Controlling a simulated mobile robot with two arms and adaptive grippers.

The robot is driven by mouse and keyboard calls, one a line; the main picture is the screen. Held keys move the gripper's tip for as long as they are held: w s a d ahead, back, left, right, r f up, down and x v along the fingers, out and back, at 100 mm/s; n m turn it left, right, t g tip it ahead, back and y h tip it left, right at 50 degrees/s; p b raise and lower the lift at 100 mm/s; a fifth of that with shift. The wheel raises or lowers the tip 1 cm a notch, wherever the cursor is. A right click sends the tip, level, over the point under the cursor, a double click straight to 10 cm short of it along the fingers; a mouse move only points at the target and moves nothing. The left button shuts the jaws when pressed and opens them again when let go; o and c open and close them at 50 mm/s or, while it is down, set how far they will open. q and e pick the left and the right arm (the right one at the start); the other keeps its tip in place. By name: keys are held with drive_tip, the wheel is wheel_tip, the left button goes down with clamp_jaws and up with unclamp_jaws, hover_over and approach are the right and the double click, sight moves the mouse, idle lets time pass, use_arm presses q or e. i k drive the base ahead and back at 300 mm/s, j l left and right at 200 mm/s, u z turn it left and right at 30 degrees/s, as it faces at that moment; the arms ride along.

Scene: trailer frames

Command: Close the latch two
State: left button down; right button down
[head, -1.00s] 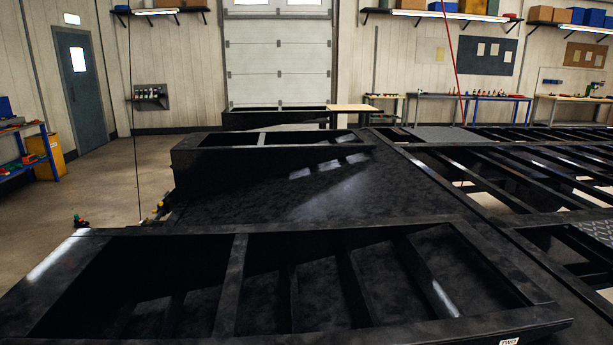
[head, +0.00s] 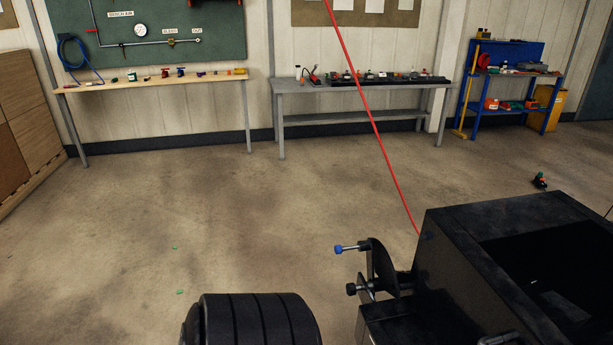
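A latch-like fitting (head: 383,264) is on the near left corner of the black trailer frame (head: 428,277) at lower right. It has a dark curved plate, a pin with a blue knob (head: 340,248) pointing left, and a black knob (head: 352,289) below. No number shows on it, so I cannot tell whether it is latch two, or whether it is open or closed. Neither of my grippers is in view.
A red line (head: 372,122) slants down to the trailer. Benches with small parts (head: 155,84) (head: 360,85) and a blue rack (head: 508,85) line the wall. Open floor (head: 130,230) lies left.

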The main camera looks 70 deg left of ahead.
sight(338, 249)
drive_tip(key=u, duration=2.05)
